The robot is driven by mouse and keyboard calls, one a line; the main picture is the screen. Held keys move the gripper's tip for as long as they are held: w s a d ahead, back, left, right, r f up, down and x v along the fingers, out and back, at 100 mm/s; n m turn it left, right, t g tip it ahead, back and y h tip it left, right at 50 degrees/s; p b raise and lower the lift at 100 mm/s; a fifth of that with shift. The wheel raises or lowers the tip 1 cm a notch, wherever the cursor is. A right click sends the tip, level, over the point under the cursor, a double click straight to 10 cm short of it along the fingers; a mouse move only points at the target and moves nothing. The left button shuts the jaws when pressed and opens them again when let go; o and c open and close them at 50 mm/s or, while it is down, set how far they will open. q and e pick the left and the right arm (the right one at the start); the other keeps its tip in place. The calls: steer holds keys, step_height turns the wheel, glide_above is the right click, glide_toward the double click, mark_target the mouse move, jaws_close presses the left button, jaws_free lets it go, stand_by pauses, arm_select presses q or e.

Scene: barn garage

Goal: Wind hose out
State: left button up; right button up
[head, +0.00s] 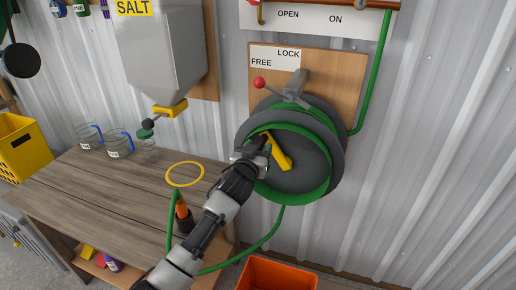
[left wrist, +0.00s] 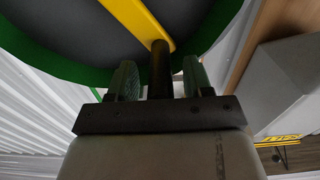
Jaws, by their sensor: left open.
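The hose reel (head: 315,155) is mounted on the metal wall, a dark drum with green hose (head: 328,186) wound around it. A yellow crank arm (head: 277,151) crosses its face and also shows in the left wrist view (left wrist: 142,20). The crank's black handle (left wrist: 160,68) stands between the fingers of my left gripper (left wrist: 158,78), which is open around it. In the head view this gripper (head: 256,148) partly covers the crank end. A lever with a red ball (head: 259,83) points left, below the word FREE. The hose runs down to an orange nozzle (head: 182,208) at the bench. My right gripper is out of view.
The wooden bench (head: 110,190) carries a yellow ring (head: 185,174) and several clear jars (head: 119,145). A salt hopper (head: 165,50) hangs above. An orange crate (head: 277,274) stands on the floor below the reel. The wall right of the reel is clear.

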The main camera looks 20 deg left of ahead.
arm_select(q)
steer(key=shift+c, duration=0.3)
jaws_close()
steer(key=shift+a+f, duration=0.1)
